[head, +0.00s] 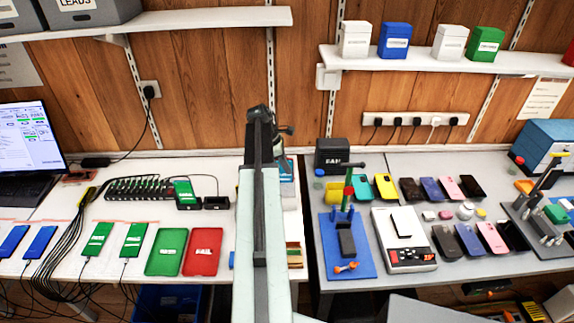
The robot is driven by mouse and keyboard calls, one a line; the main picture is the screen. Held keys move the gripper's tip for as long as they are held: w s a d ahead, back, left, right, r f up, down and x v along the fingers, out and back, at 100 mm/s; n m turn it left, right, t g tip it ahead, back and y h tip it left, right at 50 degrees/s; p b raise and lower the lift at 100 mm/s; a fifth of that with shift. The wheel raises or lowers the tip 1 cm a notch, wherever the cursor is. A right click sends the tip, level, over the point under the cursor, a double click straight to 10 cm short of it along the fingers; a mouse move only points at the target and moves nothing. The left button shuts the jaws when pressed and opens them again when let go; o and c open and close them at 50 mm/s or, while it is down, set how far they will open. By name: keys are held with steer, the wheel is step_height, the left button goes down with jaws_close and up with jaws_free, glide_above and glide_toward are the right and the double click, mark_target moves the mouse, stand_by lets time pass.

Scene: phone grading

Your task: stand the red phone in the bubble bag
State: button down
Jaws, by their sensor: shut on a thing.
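My arm (258,220) reaches up the middle of the head view, away from me. Its dark far end (262,125) stands in front of the back wall, above the bench. My gripper's jaws are hidden behind the arm, so I see neither them nor anything between them. I cannot make out a red phone; the phones in view are other colours. I cannot make out the bubble bag either; the strip of bench behind my arm is covered.
Left bench: a red tray (203,251), a green tray (166,251), several cabled phones and a laptop (31,143). Right bench: a blue mat (336,262) with a dark phone, a white scale (409,259), rows of phones. A gap separates the benches; shelves hang above.

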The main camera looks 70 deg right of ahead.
steer(key=shift+f+b, duration=0.8)
steer(key=shift+f, duration=0.1)
steer(key=shift+f, duration=0.15)
steer(key=shift+f+b, duration=1.35)
steer(key=shift+b, duration=0.15)
steer(key=c, duration=1.4)
jaws_free()
steer(key=shift+r, duration=0.1)
steer(key=shift+s, duration=0.1)
step_height(320, 180, up, 7)
steer(key=p, duration=0.7)
